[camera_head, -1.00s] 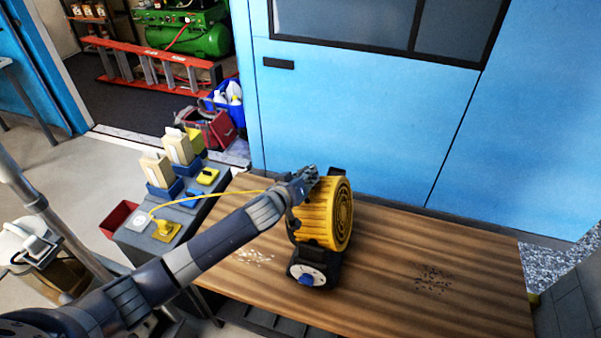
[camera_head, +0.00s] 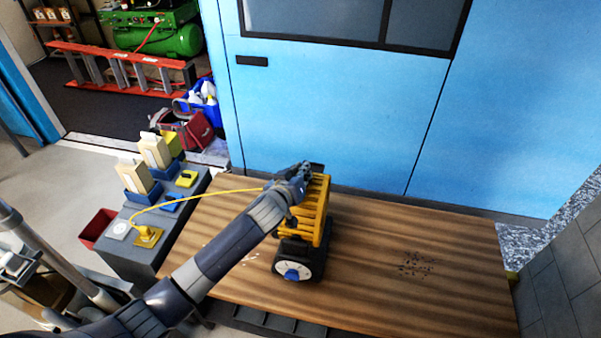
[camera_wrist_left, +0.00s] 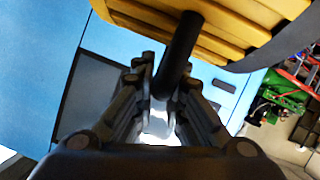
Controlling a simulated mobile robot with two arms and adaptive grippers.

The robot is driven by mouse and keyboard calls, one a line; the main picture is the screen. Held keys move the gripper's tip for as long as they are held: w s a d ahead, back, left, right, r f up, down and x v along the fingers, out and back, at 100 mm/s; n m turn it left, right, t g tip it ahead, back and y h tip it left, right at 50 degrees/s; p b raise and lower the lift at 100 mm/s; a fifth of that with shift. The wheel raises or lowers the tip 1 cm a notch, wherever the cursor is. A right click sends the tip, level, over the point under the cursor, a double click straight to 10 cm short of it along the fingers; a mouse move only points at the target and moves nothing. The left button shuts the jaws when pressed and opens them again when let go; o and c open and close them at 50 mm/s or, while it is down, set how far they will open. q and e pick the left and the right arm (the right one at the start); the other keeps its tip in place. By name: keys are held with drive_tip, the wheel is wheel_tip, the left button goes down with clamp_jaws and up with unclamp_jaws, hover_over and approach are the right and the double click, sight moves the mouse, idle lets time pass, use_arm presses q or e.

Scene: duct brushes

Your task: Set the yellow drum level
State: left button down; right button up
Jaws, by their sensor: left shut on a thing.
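The yellow drum (camera_head: 319,212) is ribbed and sits in a black frame with a dial-faced base (camera_head: 291,270) and a blue knob, on the wooden table. In the head view its round end face no longer shows, only its ribbed side. My left gripper (camera_head: 297,180) is at the drum's upper left side. In the left wrist view the left gripper (camera_wrist_left: 163,110) is shut on a dark bar (camera_wrist_left: 178,55) that runs up to the yellow drum (camera_wrist_left: 215,25). The arm hides part of the drum's left side. My right gripper is not in view.
A yellow cable (camera_head: 195,194) runs from a yellow plug (camera_head: 147,237) on the grey side bench to the drum. The bench also holds boxes in blue trays. Blue panels (camera_head: 330,110) stand behind the table. The table's right part is clear except for dark specks (camera_head: 415,266).

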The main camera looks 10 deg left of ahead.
use_arm(q)
drive_tip(key=c, duration=1.7)
unclamp_jaws()
drive_tip(key=shift+d, duration=0.15)
drive_tip(key=shift+o, duration=0.2)
drive_tip(key=v, duration=1.2)
